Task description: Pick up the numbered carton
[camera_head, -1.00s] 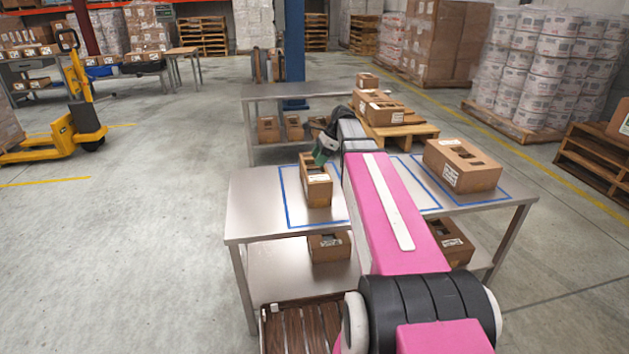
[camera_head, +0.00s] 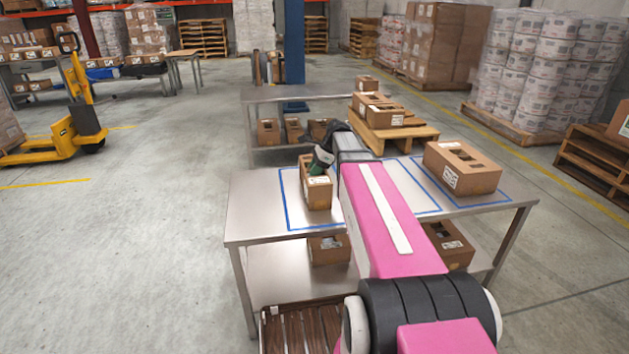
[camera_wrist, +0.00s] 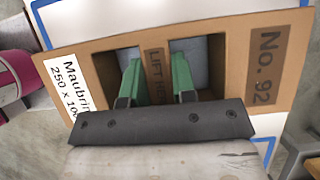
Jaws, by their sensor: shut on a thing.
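The numbered carton (camera_head: 317,195) is a brown box on the left part of the steel table, within a blue taped outline. In the wrist view the carton (camera_wrist: 215,45) shows "No. 92" on its right and a white label on its left. Two openings in its top flank a strip marked "LIFT HERE". My gripper (camera_wrist: 158,75) has one green finger in each opening and is shut on this middle strip. In the head view my gripper (camera_head: 318,168) is at the carton's far end, partly hidden. Whether the carton touches the table is hard to tell.
Another brown carton (camera_head: 462,168) stands within a blue outline on the right of the steel table (camera_head: 255,205). Cartons also sit on the lower shelf. A wooden pallet (camera_head: 400,133) with cartons stands behind. A yellow pallet truck (camera_head: 70,135) is at left; the left floor is open.

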